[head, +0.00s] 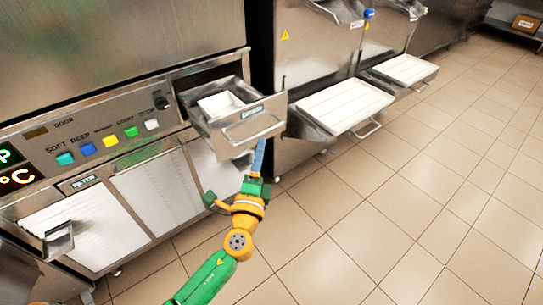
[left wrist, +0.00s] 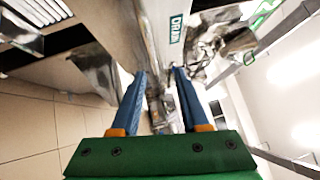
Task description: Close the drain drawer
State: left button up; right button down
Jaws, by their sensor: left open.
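The drain drawer (head: 240,122) is a steel drawer pulled out from the front of the freezer at the left in the head view. A white tray (head: 220,105) sits in it. Its front has a bar handle (head: 252,132) and a label, which reads DRAIN in the left wrist view (left wrist: 176,29). My left gripper (head: 260,152) has blue fingers and is just below the drawer front. In the left wrist view the open fingers (left wrist: 160,75) are on either side of a metal part of the drawer front, and I cannot tell whether they touch it. My right gripper is not in view.
The control panel (head: 95,143) with coloured buttons is left of the drawer. White filter panels (head: 158,192) are below. Further freezers with white trays (head: 345,104) stick out at the right. The tiled floor (head: 400,205) in front is clear.

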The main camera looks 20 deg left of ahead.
aim_at(263, 133)
pick_arm(q)
jog(key=w, duration=0.2)
jog(key=w+a, duration=0.1)
jog(key=w, duration=0.3)
jog(key=shift+w+a, duration=0.25)
jog(key=shift+w, duration=0.05)
jog(key=shift+w+r, duration=0.1)
jog(key=shift+w, duration=0.35)
grip_shut()
dwell(0.5)
